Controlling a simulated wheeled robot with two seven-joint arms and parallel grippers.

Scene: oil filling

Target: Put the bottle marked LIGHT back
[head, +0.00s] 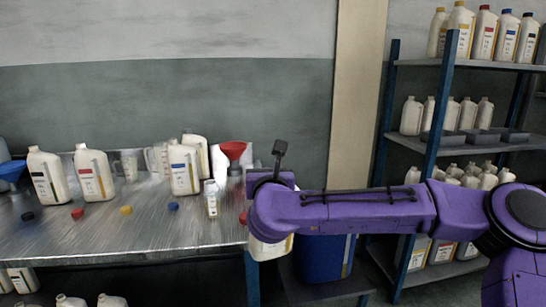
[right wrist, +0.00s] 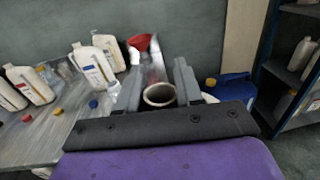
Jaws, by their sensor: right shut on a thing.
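My right gripper (right wrist: 158,84) is shut on a white bottle, whose round open mouth (right wrist: 159,95) shows between the fingers in the right wrist view. In the head view the lower part of this held bottle (head: 268,247) hangs below my purple right wrist, just off the table's right end. A yellowish label edge shows on it. My wrist hides its upper part and I cannot read its marking. My left gripper is out of view.
Loose caps and a small bottle (head: 211,198) lie or stand along the table. A red funnel (head: 232,152) stands at its back right. A blue container (head: 322,258) is below, beside the table. A shelf rack (head: 465,65) with several bottles is at right.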

